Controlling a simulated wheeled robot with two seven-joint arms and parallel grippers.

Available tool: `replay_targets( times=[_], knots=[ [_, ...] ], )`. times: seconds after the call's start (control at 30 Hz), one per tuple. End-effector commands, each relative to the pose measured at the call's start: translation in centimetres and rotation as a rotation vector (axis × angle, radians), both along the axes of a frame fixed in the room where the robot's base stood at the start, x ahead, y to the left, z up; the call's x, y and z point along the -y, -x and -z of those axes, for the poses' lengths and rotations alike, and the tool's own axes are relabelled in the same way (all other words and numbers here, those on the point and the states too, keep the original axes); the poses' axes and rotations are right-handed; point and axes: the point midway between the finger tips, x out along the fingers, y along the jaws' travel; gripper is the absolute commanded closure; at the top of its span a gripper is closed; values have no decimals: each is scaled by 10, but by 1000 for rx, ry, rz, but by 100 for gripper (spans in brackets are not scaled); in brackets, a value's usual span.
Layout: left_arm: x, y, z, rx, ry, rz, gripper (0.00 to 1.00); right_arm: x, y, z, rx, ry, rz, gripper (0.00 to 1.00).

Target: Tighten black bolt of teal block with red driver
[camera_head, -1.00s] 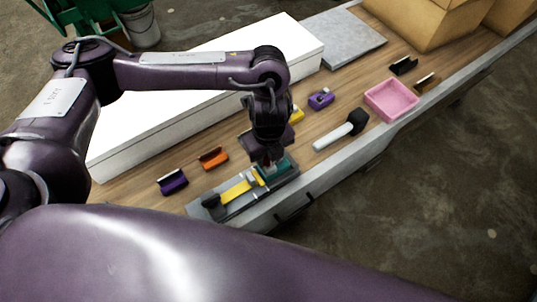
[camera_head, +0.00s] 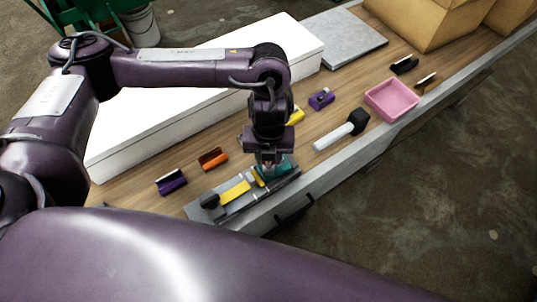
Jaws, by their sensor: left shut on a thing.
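The teal block (camera_head: 284,168) sits on the grey fixture at the front edge of the bench, just right of a yellow piece. My left gripper (camera_head: 267,160) points down over the block's left part. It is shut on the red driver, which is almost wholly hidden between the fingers. The driver's tip and the black bolt are hidden behind the gripper, so I cannot tell whether they touch. My right gripper is out of view.
The grey fixture (camera_head: 236,208) carries a yellow bar (camera_head: 235,192). Purple (camera_head: 171,182) and orange (camera_head: 212,159) holders lie left. A white-handled mallet (camera_head: 334,137) and pink tray (camera_head: 391,99) lie right. A long white box (camera_head: 200,95) stands behind.

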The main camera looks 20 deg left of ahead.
Motion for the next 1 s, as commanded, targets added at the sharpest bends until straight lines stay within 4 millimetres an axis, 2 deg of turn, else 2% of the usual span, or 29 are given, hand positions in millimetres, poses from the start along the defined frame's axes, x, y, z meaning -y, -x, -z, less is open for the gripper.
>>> replay_targets(
  times=[0.17, 0.5, 0.87, 1.0],
  knots=[
    [1, 0, 0, 2, 2, 8, 90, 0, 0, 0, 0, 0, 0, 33],
    [1, 0, 0, 1, 1, 277, 90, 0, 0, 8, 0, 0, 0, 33],
    [1, 0, 0, 0, 3, 304, 90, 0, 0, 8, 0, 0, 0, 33],
    [1, 0, 1, 1, 2, 392, 90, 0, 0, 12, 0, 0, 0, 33]
  ],
)
